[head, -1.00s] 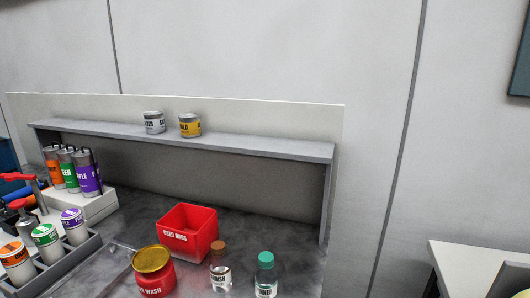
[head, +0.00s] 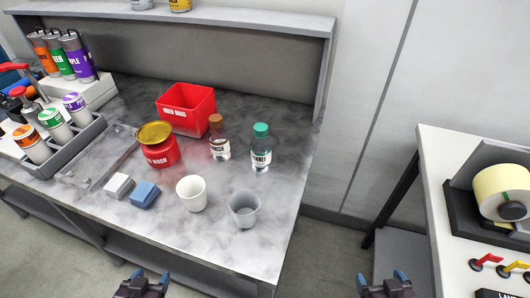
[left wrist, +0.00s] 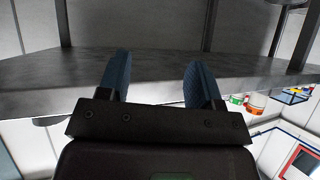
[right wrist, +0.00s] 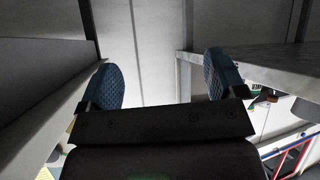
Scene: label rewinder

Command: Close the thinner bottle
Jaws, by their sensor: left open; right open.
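The thinner bottle (head: 261,152) stands upright on the bench in the head view. It is clear, with a white label that reads partly "NNER", and a teal cap (head: 261,129) sits at its top. I cannot tell whether the cap is tight. Beside it on the left stands a similar bottle with a brown stopper (head: 219,140). My left gripper (head: 142,277) is open and empty at the bottom edge, in front of the bench. My right gripper (head: 387,278) is open and empty, right of the bench. The wrist views show both finger pairs apart with nothing between.
A white cup (head: 192,194) and a grey translucent cup (head: 244,210) stand in front of the bottles. A red bin (head: 187,110) and red jar (head: 160,153) are to the left. A white table (head: 445,170) stands right, across a gap.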

